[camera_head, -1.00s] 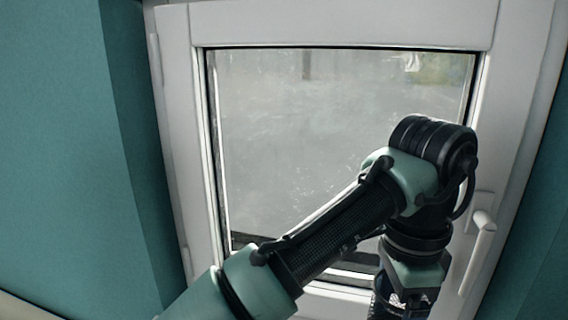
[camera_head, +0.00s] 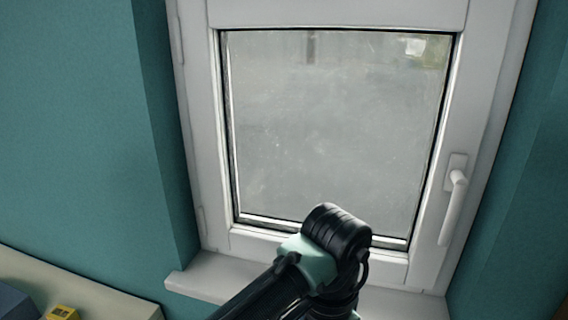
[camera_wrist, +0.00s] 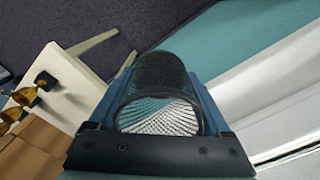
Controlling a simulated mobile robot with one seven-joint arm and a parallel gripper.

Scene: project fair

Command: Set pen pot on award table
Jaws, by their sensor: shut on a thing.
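A black mesh pen pot (camera_wrist: 165,80) shows in the middle of the wrist view, with its round opening facing the camera and its woven inside visible. My gripper (camera_wrist: 158,100) is shut on it, with a blue finger along each side. The head view shows only my arm at the bottom; the gripper and pot are out of that frame. A cream table (camera_wrist: 72,68) stands at the left in the wrist view, apart from the pot. Gold trophy cups (camera_wrist: 24,95) on dark bases are on it. I cannot tell whether it is the award table.
Brown boxes (camera_wrist: 30,148) show at the lower left in the wrist view. In the head view, a window (camera_head: 335,130) with a white sill (camera_head: 215,277) stands ahead. A cream surface (camera_head: 100,298) at the lower left bears a small yellow item (camera_head: 62,312). Dark floor (camera_wrist: 60,20) lies beyond the table.

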